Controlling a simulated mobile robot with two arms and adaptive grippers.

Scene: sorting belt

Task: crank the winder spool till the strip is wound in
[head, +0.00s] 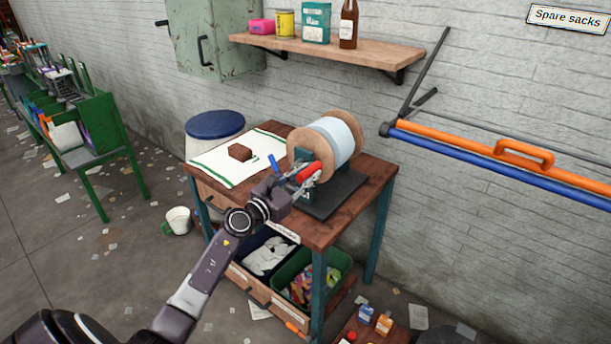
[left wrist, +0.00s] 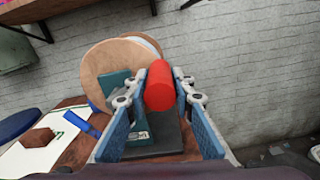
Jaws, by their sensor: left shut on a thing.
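The winder spool (head: 336,136) has wooden flanges and a pale blue-white winding, and stands on a dark base (head: 335,195) on the wooden table. Its wooden flange also shows in the left wrist view (left wrist: 112,62). The red crank handle (head: 309,172) sticks out toward me from the spool's near side. My left gripper (head: 296,186) is at the handle, shut on it. In the left wrist view the red handle (left wrist: 160,86) lies between the two fingers. A white strip with green edges (head: 225,158) lies flat on the table left of the spool. My right gripper is not in view.
A brown block (head: 240,152) sits on the strip. A wall shelf (head: 330,52) with several containers hangs above the table. Bins (head: 318,282) stand under the tabletop. A blue-lidded barrel (head: 215,124) is behind the table, and an orange and blue bar (head: 480,150) is on the wall.

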